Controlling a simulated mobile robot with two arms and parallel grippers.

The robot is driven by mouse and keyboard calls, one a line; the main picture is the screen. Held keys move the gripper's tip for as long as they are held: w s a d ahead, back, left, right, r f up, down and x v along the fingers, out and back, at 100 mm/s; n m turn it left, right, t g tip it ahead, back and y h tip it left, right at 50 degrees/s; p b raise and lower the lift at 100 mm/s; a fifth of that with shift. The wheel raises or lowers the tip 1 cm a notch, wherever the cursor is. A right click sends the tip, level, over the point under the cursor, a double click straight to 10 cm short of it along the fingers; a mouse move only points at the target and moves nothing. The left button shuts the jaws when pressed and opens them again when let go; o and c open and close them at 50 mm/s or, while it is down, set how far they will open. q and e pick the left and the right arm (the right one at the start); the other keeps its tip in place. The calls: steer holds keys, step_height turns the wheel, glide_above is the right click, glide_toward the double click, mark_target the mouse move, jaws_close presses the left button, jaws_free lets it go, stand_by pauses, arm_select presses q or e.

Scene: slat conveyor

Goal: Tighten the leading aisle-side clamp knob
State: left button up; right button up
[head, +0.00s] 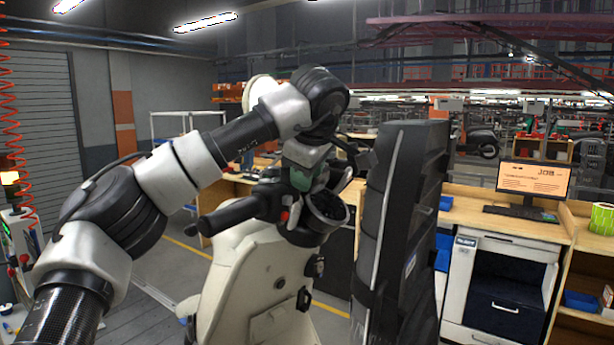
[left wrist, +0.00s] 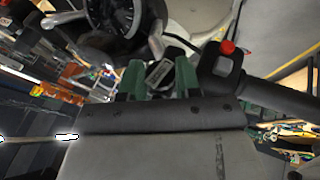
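My left arm reaches in from the left over a cream scooter body (head: 245,285). Its gripper, with green fingers (head: 300,178), hangs just above the handlebar (head: 235,215). In the left wrist view the two green fingers (left wrist: 158,82) stand apart. A dark part with a pale label (left wrist: 158,72) shows in the gap; I cannot tell whether it is touched. A black switch housing with a red button (left wrist: 227,47) and a round dial (left wrist: 115,15) are close by. I cannot make out the clamp knob for certain in either view. My right gripper is not in view.
A tall black upright body (head: 400,230) stands close to the right of the scooter. Behind it are wooden benches (head: 525,226) with a monitor (head: 532,178) and a white cabinet (head: 500,280). The floor left of the scooter has a yellow line and some free room.

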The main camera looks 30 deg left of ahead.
arm_select(q)
steer(key=shift+o, duration=0.7)
steer(key=shift+d, duration=0.1)
steer(key=b+v, duration=0.2)
steer(key=v, duration=0.9)
